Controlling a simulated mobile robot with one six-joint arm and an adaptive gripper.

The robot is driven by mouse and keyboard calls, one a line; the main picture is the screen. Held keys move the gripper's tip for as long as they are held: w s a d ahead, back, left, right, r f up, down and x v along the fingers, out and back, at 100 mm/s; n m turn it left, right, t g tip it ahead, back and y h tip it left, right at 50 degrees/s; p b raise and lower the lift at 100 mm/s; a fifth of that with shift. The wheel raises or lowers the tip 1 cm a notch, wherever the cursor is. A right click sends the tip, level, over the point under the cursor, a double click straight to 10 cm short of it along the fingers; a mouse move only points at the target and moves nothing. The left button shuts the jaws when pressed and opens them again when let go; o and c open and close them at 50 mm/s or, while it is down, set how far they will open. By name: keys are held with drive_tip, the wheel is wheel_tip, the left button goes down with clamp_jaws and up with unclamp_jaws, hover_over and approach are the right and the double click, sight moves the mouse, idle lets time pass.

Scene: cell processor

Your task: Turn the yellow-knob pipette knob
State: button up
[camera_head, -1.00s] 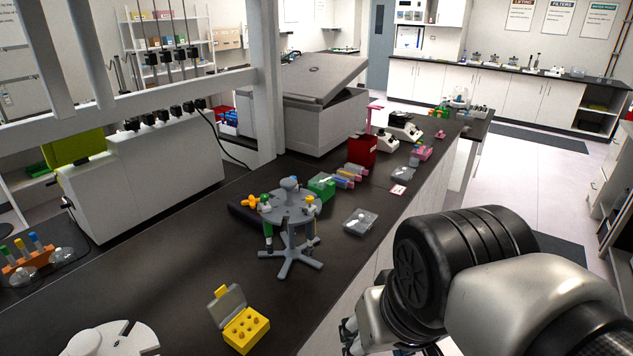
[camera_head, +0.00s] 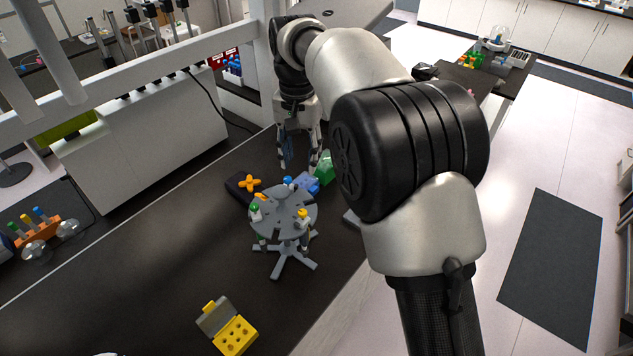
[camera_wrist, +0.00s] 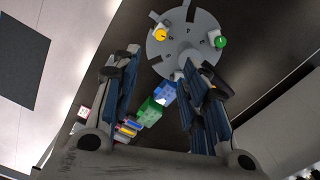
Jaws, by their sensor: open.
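The yellow-knob pipette (camera_head: 302,215) hangs on the right side of the grey round pipette stand (camera_head: 283,209) on the black bench. Its yellow knob also shows in the wrist view (camera_wrist: 160,35), near the stand's rim. A green-knob pipette (camera_head: 255,208) hangs at the stand's left, and its knob shows in the wrist view (camera_wrist: 220,42). A blue-knob pipette (camera_head: 288,182) is at the back. My gripper (camera_head: 300,165) is open and empty, behind the stand and above the bench. In the wrist view its fingers (camera_wrist: 155,85) are spread apart, with the stand beyond them.
A green box (camera_head: 325,167) and a blue box (camera_head: 307,184) stand just behind the stand. An orange cross-shaped knob (camera_head: 249,183) on a dark device is at its left. A yellow open tip box (camera_head: 233,333) sits in front.

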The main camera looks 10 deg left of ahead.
sight(302, 212)
wheel_tip(302, 212, down, 17)
drive_tip(key=shift+s+a+f+b, duration=0.1)
drive_tip(key=shift+s+f+b, duration=0.1)
drive_tip(key=shift+b, duration=0.35)
drive_tip(key=shift+c, duration=0.5)
clamp_jaws()
